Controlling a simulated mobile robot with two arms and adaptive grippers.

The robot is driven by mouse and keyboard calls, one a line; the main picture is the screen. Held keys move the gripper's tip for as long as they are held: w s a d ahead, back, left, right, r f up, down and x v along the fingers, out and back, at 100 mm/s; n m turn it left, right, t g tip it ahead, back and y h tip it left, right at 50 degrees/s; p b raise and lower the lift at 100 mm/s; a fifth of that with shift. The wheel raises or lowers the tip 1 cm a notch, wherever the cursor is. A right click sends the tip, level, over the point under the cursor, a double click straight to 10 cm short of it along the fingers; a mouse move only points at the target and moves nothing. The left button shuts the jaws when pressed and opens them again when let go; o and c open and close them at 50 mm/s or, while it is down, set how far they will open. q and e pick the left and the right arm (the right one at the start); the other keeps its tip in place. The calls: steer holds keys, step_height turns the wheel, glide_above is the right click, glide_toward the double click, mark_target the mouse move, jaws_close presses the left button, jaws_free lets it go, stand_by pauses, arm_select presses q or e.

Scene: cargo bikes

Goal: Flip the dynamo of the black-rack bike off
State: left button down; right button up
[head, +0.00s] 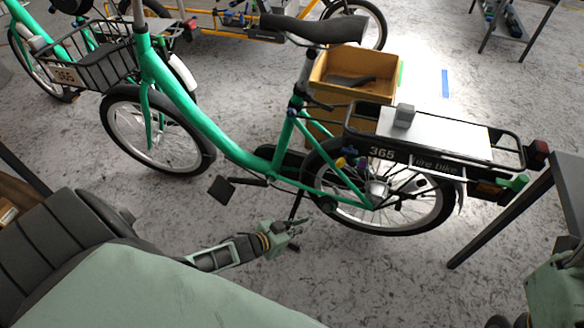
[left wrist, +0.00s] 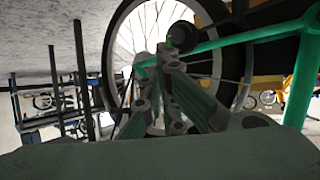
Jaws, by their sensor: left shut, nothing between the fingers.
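The black-rack bike (head: 205,125) is green and stands upright across the head view, with a flat black rear rack (head: 508,150) marked 365. Small blue and yellow parts (head: 341,162) sit by the upper left of its rear wheel (head: 440,205); I cannot tell surely which part is the dynamo. My left gripper (head: 296,228) is shut and empty, low on the near side, left of the rear wheel and near the crank. In the left wrist view its fingers (left wrist: 160,58) point toward the wheel (left wrist: 125,40) and a dark round part (left wrist: 182,36). Contact is unclear.
A grey block (head: 404,115) lies on a pale plate on the rack. A yellow crate (head: 335,97) stands behind the bike. A dark table leg (head: 490,235) slants at the right. Part of my right arm shows at the lower right edge. Bare floor lies before the rear wheel.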

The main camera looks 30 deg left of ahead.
arm_select(q)
steer(key=shift+s+a+f+y+p, duration=0.1)
steer(key=shift+s+f+y+p, duration=0.15)
steer(key=shift+s, duration=0.3)
steer(key=shift+s+a+f+y+p, duration=0.1)
steer(key=shift+s+f, duration=0.2)
steer(key=shift+s, duration=0.25)
